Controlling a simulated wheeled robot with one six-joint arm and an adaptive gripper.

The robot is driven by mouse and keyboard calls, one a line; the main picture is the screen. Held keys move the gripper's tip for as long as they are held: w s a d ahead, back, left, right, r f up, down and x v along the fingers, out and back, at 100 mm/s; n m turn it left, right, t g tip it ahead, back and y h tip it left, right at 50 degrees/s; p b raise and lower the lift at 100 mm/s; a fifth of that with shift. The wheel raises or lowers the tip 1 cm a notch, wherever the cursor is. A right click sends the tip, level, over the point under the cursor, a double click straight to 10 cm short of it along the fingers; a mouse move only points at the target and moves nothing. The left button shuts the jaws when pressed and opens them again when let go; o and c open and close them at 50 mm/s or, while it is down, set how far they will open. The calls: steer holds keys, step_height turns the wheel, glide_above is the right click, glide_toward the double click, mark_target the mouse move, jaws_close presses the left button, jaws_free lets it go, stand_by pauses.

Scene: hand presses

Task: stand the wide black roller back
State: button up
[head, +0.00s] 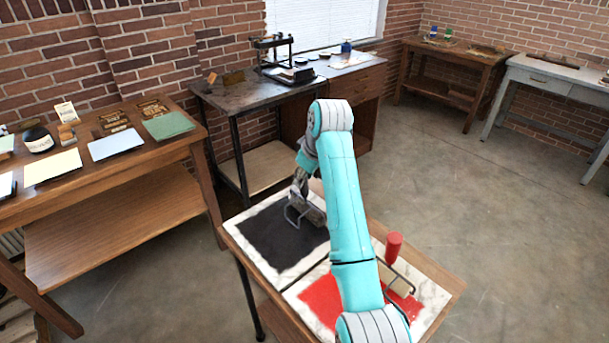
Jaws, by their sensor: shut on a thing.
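My gripper (299,188) is partly hidden behind my own turquoise arm. It is shut on the wide black roller (313,213), whose wire frame (290,217) shows below it. The grip is at the handle end, and the handle itself is mostly hidden. The roller is over the black inked area (280,238) of a pale marbled slab (240,240) on the small wooden table. I cannot tell whether the roller touches the ink.
A second slab with red ink (322,300) lies beside it, with a red-handled roller (394,247) partly behind my arm. A wooden bench (110,165) with paper stacks stands left. A dark table (235,95) with a press stands behind. Open floor (490,190) lies right.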

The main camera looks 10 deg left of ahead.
steer(key=o, duration=1.5)
steer(key=shift+o, duration=0.2)
